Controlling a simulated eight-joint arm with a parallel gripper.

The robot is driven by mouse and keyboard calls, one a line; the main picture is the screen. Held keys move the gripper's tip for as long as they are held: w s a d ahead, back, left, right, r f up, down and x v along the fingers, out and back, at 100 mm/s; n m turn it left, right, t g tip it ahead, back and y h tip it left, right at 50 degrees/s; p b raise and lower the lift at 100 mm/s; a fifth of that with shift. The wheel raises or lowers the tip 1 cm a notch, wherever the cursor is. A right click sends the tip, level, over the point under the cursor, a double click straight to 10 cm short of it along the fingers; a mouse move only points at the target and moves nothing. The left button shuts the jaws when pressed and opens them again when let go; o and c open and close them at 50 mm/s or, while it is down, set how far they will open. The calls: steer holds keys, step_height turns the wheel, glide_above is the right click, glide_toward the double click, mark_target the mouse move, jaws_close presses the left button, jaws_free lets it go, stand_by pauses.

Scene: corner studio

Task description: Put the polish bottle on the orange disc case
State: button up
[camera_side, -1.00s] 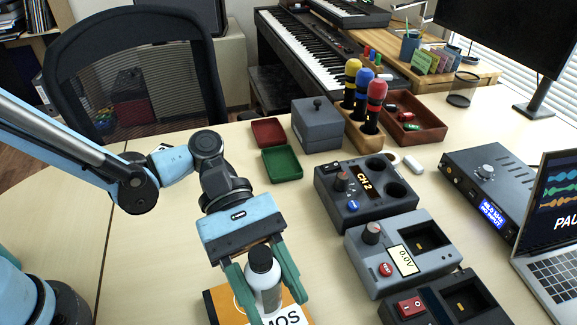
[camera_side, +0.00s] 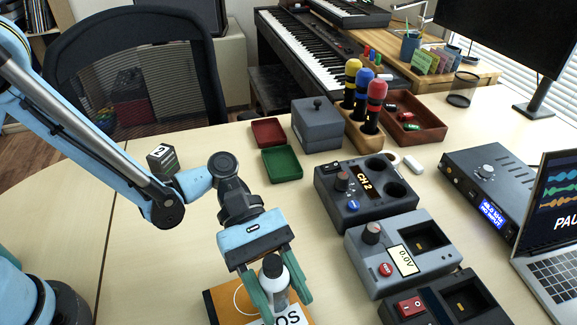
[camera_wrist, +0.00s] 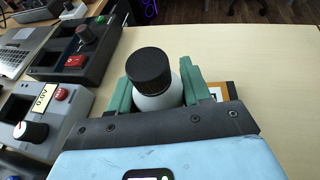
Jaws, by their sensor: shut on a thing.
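The polish bottle (camera_side: 274,284) is white with a black cap and stands between the green fingers of my gripper (camera_side: 277,290). In the wrist view the bottle (camera_wrist: 155,98) shows from above, its black cap towards the camera, with a finger of my gripper (camera_wrist: 160,92) on each side. My gripper is shut on it. The orange disc case (camera_side: 226,303) lies flat on the table below and behind the bottle, partly hidden by the gripper. A corner of the case (camera_wrist: 222,90) shows in the wrist view. Whether the bottle touches the case is hidden.
Device boxes (camera_side: 402,252) with knobs and slots stand to the right. A green tray (camera_side: 281,164), a red tray (camera_side: 268,131) and a grey lidded box (camera_side: 318,125) lie farther back. A small dark box (camera_side: 162,160) stands behind my arm. The table's left part is clear.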

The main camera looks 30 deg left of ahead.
steer(key=shift+f, duration=0.2)
steer(key=o, duration=1.1)
steer(key=shift+r, duration=0.1)
steer(key=shift+a+r, duration=0.15)
steer(key=shift+w+a+r+m+t+y, duration=1.15)
steer(key=shift+a+m+t+y, duration=1.05)
steer(key=shift+a, duration=2.85)
steer(key=shift+w+a+r+m+t+y, duration=1.45)
steer(key=shift+a+t, duration=1.15)
steer(key=shift+a, duration=2.45)
steer(key=shift+w+a+r+m+t+y, duration=0.9)
steer(key=shift+a+m+t+y, duration=1.35)
steer(key=shift+a, duration=2.8)
